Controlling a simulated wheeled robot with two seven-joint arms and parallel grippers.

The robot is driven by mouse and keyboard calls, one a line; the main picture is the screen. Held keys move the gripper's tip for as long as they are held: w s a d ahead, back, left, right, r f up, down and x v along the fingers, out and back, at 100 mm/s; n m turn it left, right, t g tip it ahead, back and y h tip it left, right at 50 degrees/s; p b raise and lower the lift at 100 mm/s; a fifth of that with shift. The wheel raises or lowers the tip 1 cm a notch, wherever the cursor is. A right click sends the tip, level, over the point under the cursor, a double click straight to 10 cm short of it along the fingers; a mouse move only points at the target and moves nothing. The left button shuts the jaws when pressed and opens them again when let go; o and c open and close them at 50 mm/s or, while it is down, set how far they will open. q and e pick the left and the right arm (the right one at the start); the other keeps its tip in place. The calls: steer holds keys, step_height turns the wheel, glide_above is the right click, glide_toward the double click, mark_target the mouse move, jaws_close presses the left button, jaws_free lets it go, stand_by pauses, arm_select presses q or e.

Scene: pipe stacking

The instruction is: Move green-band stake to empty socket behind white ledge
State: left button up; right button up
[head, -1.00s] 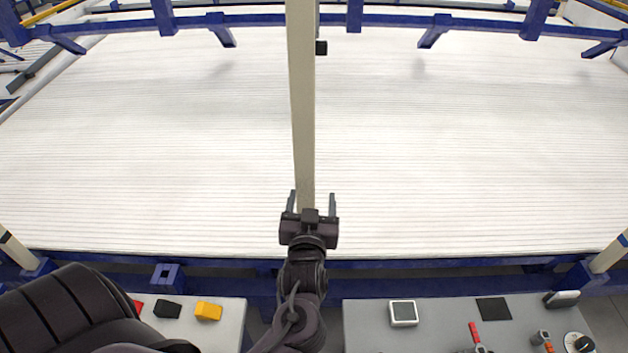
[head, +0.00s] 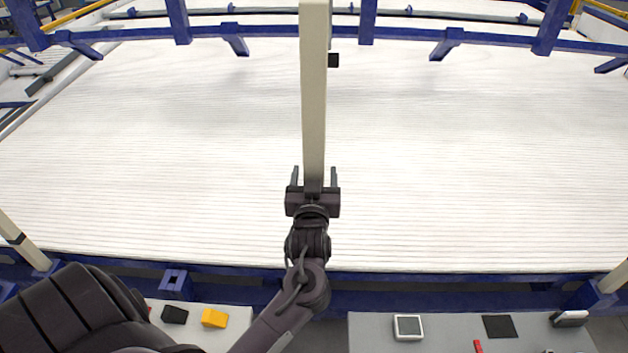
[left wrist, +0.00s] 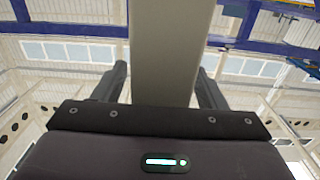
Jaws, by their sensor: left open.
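A tall cream stake (head: 314,100) stands upright at the middle of the head view. No green band shows on it, and its lower end is hidden behind my gripper. My left gripper (head: 314,178) is open, with one finger on each side of the stake. The left wrist view shows the stake (left wrist: 168,50) between the two spread fingers (left wrist: 165,85), with gaps on both sides. A blue socket (head: 174,281) with a dark square opening sits empty on the near blue rail. The broad white ribbed surface (head: 450,170) lies behind that rail. My right gripper is not in view.
A stake with a black band (head: 16,239) stands at the left, and another cream stake (head: 614,277) at the right. Blue beams (head: 400,37) cross the far side. Grey tabletops (head: 450,330) in front hold a yellow block (head: 214,318) and a white-framed device (head: 407,326).

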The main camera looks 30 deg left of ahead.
arm_select(q)
jaws_close()
stand_by(0.4)
steer(key=shift+r, duration=0.1)
